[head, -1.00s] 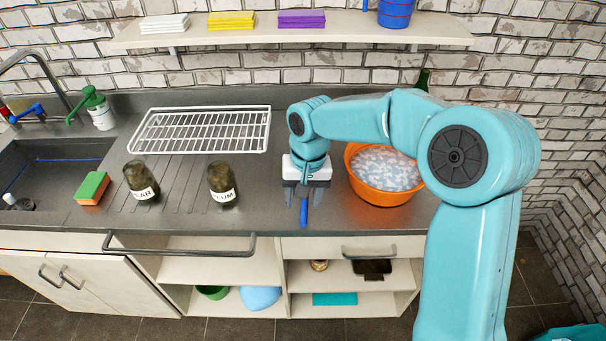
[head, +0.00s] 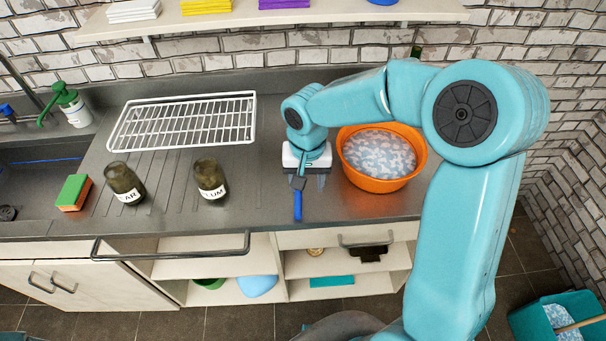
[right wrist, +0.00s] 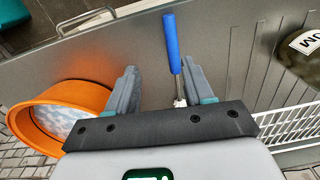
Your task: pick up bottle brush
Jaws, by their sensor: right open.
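The bottle brush, seen as a blue handle (head: 297,206), lies on the grey counter near its front edge. In the right wrist view the blue handle (right wrist: 172,45) points away from the gripper, and a small pale part shows near the palm. The rest of the brush is hidden. My right gripper (head: 307,182) is over the counter at the brush. In the right wrist view my right gripper (right wrist: 160,68) is open, with the brush between its fingers, closer to the picture's right finger. My left gripper is not in view.
An orange basin (head: 378,187) stands right of the gripper. A white wire rack (head: 185,118) and two labelled jars (head: 210,178) (head: 124,181) are to the left. A sponge (head: 74,193) lies by the sink. A drawer handle (head: 170,254) juts from the counter front.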

